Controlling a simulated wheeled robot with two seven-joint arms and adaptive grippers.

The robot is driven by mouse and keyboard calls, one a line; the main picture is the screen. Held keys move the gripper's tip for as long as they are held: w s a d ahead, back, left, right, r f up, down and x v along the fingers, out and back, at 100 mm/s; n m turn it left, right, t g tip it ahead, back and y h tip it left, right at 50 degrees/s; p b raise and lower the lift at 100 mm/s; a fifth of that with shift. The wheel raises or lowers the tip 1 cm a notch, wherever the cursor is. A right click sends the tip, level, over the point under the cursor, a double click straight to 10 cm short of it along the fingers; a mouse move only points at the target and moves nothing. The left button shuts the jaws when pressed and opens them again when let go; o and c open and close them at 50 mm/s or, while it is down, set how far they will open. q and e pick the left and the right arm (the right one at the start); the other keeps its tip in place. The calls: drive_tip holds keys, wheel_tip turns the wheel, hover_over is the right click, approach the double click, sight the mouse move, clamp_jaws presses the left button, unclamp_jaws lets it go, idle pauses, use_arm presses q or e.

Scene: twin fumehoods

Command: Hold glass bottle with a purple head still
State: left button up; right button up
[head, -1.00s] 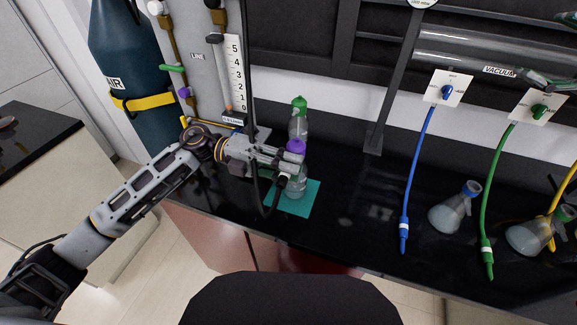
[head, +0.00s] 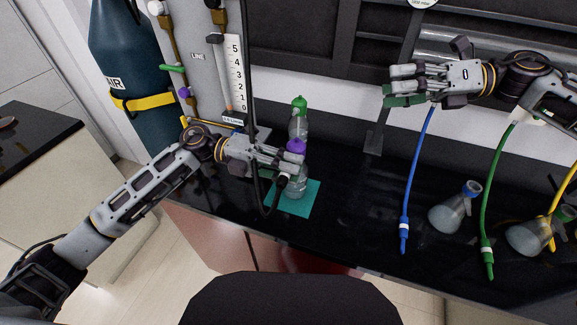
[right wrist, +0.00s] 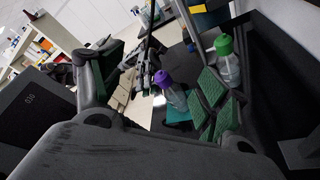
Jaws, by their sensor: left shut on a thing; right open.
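The glass bottle with a purple head (head: 296,147) stands upright on a teal mat (head: 303,206) on the black bench. It also shows in the right wrist view (right wrist: 163,80), between the right gripper's spread fingers. My left gripper (head: 287,166) is shut on this bottle from its left side; its fingers partly hide the bottle. My right gripper (head: 388,85) is open and empty, above the bench at the upper right in the head view. Its padded fingers also show in the right wrist view (right wrist: 160,92).
A bottle with a green head (head: 299,106) stands just behind the purple one. Blue (head: 415,165) and green (head: 491,190) hoses hang at the right. Flasks (head: 449,212) stand beside them. The bench between mat and blue hose is clear.

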drive_tip(key=a+f+n+g+h, duration=0.1)
drive_tip(key=a+f+n+h, duration=0.1)
drive_tip(key=a+f+n, duration=0.4)
drive_tip(key=n+h, duration=0.1)
drive_tip(key=n, duration=0.4)
approach(299, 181)
drive_tip(key=shift+g, duration=0.3)
drive_tip(key=w+f, duration=0.3)
drive_tip(key=shift+w+f, duration=0.25)
drive_tip(key=shift+f, duration=0.15)
drive_tip(key=shift+a, duration=0.15)
drive_tip(key=shift+x, duration=4.9)
drive_tip(key=shift+f, duration=0.2)
drive_tip(key=c, duration=0.7)
